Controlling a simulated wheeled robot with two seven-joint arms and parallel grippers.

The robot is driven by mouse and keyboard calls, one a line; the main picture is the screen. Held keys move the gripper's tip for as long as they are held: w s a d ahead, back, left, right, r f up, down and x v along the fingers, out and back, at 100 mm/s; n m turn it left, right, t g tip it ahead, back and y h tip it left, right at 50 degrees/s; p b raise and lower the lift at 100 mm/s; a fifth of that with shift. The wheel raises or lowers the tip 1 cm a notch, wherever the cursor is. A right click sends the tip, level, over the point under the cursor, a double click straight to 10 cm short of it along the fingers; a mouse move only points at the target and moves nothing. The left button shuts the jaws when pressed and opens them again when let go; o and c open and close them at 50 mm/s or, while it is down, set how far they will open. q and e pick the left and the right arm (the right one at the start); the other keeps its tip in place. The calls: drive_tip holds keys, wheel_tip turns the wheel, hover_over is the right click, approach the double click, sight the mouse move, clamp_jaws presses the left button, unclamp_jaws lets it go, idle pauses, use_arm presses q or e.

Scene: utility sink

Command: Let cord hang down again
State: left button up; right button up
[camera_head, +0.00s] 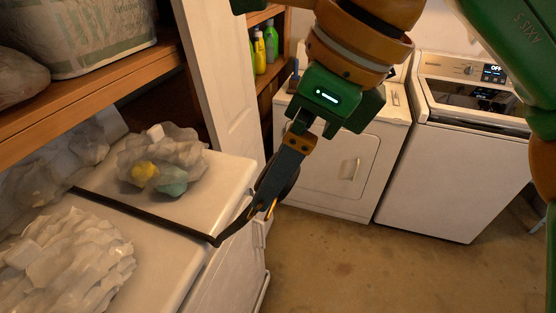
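A black cord (150,216) lies across the white top on the left. It runs over the front edge, bends there and rises to my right gripper (265,207). The gripper points down and left beside the front edge of the white top, its dark fingers close together around the cord near the tips. The cord's far end at the left is hidden among plastic bags. My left gripper is not in view.
A clear bag with yellow and teal items (165,160) and a crumpled white bag (65,262) sit on the white top (215,190). A dryer (340,165) and a washer (440,180) stand behind. A wooden shelf (95,85) is at upper left. The floor (370,270) is clear.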

drive_tip(key=shift+s+a+f, duration=0.1)
drive_tip(key=shift+a+f, duration=0.05)
drive_tip(key=shift+f, duration=0.3)
drive_tip(key=shift+w+a+f, duration=0.1)
drive_tip(key=shift+w, duration=0.2)
drive_tip(key=shift+a, duration=0.1)
clamp_jaws()
